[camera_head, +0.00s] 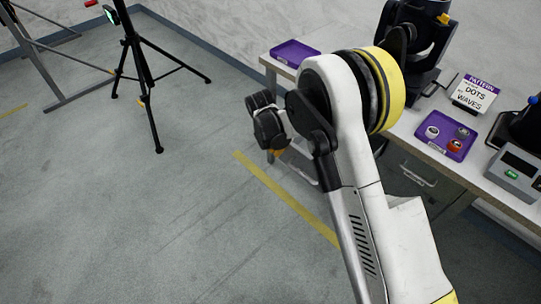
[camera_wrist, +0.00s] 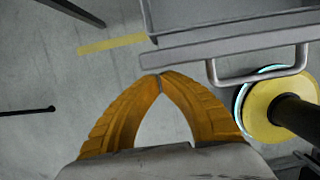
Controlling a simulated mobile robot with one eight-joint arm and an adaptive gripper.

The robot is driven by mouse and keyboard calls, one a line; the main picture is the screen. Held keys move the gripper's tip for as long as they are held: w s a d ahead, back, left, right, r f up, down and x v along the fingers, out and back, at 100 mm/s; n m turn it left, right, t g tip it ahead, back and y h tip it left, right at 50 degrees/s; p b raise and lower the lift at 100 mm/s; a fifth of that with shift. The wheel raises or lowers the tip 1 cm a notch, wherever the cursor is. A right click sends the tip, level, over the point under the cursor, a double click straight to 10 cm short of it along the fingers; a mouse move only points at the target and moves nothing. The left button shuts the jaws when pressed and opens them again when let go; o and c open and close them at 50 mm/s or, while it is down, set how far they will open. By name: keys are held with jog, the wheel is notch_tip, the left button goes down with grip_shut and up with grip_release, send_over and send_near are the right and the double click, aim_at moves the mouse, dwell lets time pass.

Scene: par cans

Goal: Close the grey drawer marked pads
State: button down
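In the wrist view a grey drawer stands pulled out, its hollow inside showing behind its front panel (camera_wrist: 225,40). A bar handle (camera_wrist: 258,78) sticks out from that front. No pads marking can be read. My gripper (camera_wrist: 160,78) has its orange fingers together at the tips, with nothing between them. The tips are right by the outer side of the front, near its left end and left of the handle; I cannot tell if they touch. In the head view my gripper (camera_head: 275,152) is low beside the desk, and my arm hides most of the pulled-out drawer.
The desk (camera_head: 480,180) carries a purple tray with rolls (camera_head: 446,137), an empty purple tray (camera_head: 295,53), a pattern sign (camera_head: 474,94) and a grey device (camera_head: 517,172). A closed drawer front (camera_head: 415,185) shows under it. A black tripod (camera_head: 145,75) stands left; the floor between is clear.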

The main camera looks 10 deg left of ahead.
jog(key=shift+d, duration=0.1)
dwell(0.3)
jog(key=w+d, duration=0.4)
jog(key=w, duration=0.2)
jog(key=w+d, duration=0.5)
jog(key=w, duration=0.1)
jog(key=w+d, duration=0.5)
jog(key=w, duration=0.1)
jog(key=shift+w+d+p, duration=0.1)
jog(key=shift+w+p, duration=0.1)
jog(key=shift+p, duration=0.15)
